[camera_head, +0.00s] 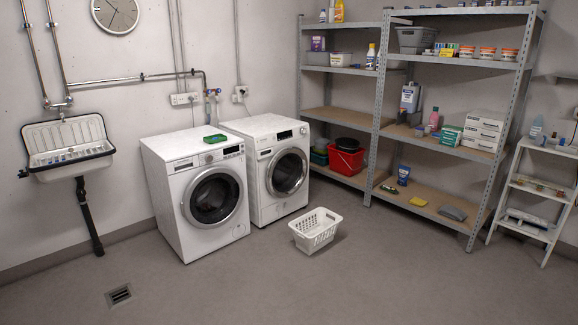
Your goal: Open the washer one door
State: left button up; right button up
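Two white front-loading washers stand side by side against the back wall. The left washer (165,160) has a round door (212,199) with a dark glass and a silver rim, and it looks shut. The right washer (262,190) has a similar round door (288,172), also looking shut. Which of the two is washer one, I cannot tell from the picture. Neither of my grippers shows in the head view.
A white laundry basket (316,232) stands on the floor before the right washer. A green tray (215,139) lies on the left washer. A sink (68,148), metal shelves (378,95) and a stepladder (541,183) line the walls. The front floor is clear, with a drain (119,295).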

aim_at(212, 197)
jog(key=i, duration=1.25)
jog(key=i+j+z, duration=0.1)
jog(key=i, duration=1.15)
jog(key=i+j, duration=0.15)
jog(key=i, duration=1.1)
